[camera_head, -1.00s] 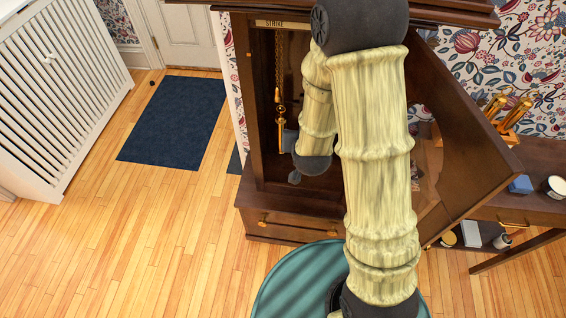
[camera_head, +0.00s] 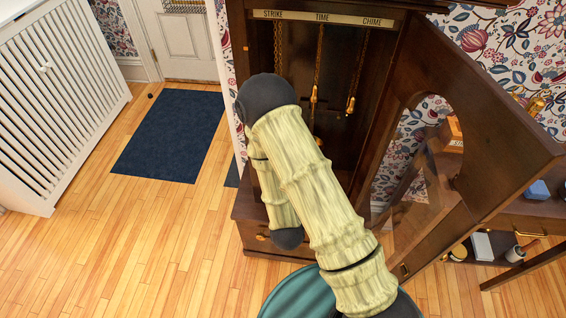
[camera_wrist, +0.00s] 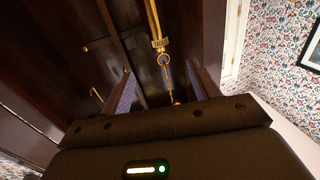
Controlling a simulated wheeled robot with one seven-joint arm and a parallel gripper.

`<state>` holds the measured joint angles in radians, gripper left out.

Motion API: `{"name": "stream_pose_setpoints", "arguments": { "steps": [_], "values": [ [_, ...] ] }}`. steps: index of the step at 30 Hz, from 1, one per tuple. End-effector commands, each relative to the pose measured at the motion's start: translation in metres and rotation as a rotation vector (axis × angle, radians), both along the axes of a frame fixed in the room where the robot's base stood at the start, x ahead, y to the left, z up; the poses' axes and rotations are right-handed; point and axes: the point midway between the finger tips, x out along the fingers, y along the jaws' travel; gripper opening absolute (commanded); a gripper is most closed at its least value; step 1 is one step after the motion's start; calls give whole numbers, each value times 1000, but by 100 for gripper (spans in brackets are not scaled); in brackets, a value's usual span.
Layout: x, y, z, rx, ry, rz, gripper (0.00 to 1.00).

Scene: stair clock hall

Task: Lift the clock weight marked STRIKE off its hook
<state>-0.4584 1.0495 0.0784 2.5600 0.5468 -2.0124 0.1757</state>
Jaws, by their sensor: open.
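The tall wooden clock case (camera_head: 247,110) has a label strip (camera_head: 321,17) reading STRIKE, TIME and CHIME. A brass chain (camera_head: 279,47) hangs under STRIKE; its lower end is hidden behind my arm. Brass fittings hang under TIME (camera_head: 314,94) and CHIME (camera_head: 350,104). In the wrist view, my gripper (camera_wrist: 158,68) is open, with its blue-grey fingers apart. A brass line (camera_wrist: 152,18) with a small tag (camera_wrist: 160,44) and a ring-like fitting (camera_wrist: 165,62) shows between the fingers. The tag is too small to read. I cannot make out the weight itself.
The glazed case door (camera_head: 480,150) stands open on the right. A radiator cover (camera_head: 55,100) stands left.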

Motion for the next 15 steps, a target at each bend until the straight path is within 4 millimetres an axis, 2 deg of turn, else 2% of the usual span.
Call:
{"name": "stream_pose_setpoints", "arguments": {
  "steps": [8, 15],
  "values": [
    [4, -2, -4, 5, 6, -8, 61],
    [16, -4, -8, 12, 13, -16, 61]
  ]
}}
